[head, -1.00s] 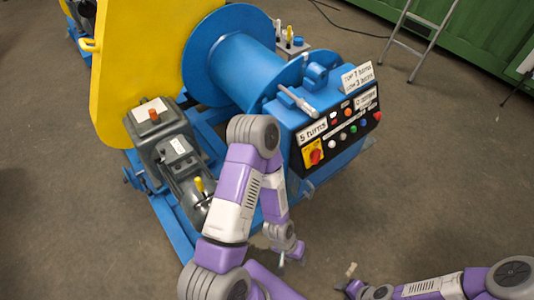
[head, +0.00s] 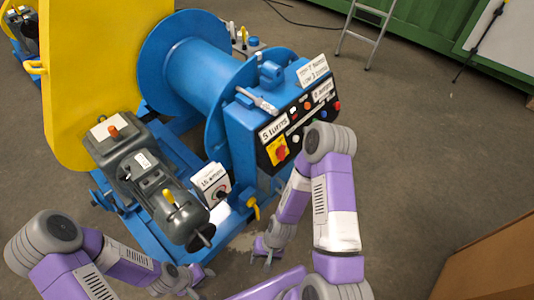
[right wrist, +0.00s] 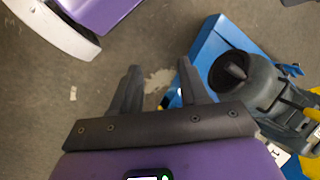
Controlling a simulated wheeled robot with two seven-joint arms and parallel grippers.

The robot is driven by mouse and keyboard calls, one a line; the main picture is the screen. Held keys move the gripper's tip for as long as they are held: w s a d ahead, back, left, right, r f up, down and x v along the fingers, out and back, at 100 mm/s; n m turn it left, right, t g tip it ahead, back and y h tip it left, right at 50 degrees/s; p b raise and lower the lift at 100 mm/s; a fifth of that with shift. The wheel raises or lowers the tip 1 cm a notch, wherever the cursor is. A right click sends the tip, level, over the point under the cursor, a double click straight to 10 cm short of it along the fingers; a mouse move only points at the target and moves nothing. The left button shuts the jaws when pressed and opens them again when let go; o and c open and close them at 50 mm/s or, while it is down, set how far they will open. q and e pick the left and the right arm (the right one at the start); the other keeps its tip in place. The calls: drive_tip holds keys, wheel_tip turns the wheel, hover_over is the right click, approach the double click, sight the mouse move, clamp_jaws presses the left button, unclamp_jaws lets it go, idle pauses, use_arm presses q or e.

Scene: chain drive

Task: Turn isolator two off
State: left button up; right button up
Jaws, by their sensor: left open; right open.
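A red rotary switch on a yellow plate (head: 278,150) sits at the lower left of the black control panel (head: 315,112) in the head view. A small white-faced box with a dark knob (head: 213,184) stands left of it. I cannot read which control is isolator two. My right gripper (head: 268,256) is low in front of the blue frame, apart from the panel. In the right wrist view its fingers (right wrist: 157,85) are open and empty over the floor, left of the motor. My left gripper (head: 197,284) is open at the bottom, below the motor.
The dark motor (head: 160,190) with a yellow lever and a protruding shaft is left of my right arm. A yellow handle (head: 254,208) sticks out below the panel. The blue drum (head: 200,75) and yellow guard (head: 85,70) are behind. A brown box edge (head: 490,265) is lower right.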

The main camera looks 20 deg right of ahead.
sight(285, 153)
drive_tip(key=w+a+r+m+t+y+p, duration=0.1)
drive_tip(key=w+r+m+t+y, duration=0.2)
drive_tip(key=m, duration=0.4)
drive_tip(key=w+r+m+t+y+p, duration=0.1)
drive_tip(key=w+m+t+y, duration=0.15)
drive_tip(key=w+m, duration=0.4)
drive_tip(key=w+a+r+m+t+y, duration=0.1)
drive_tip(key=w+r+m+t+y, duration=0.2)
drive_tip(key=m, duration=0.5)
drive_tip(key=w+d+m+t+h+p, duration=0.1)
drive_tip(key=w+d+m+t+h, duration=0.5)
drive_tip(key=d+m, duration=0.5)
drive_tip(key=w+d+m+t+h, duration=0.4)
drive_tip(key=w+d+m+h, duration=0.3)
drive_tip(key=d, duration=0.8)
drive_tip(key=shift+n+h, duration=0.25)
drive_tip(key=w, duration=0.4)
drive_tip(key=w+b, duration=0.1)
drive_tip(key=w, duration=0.1)
drive_tip(key=shift+w+d+r, duration=0.15)
drive_tip(key=shift+d+r, duration=0.1)
drive_tip(key=shift+c, duration=0.2)
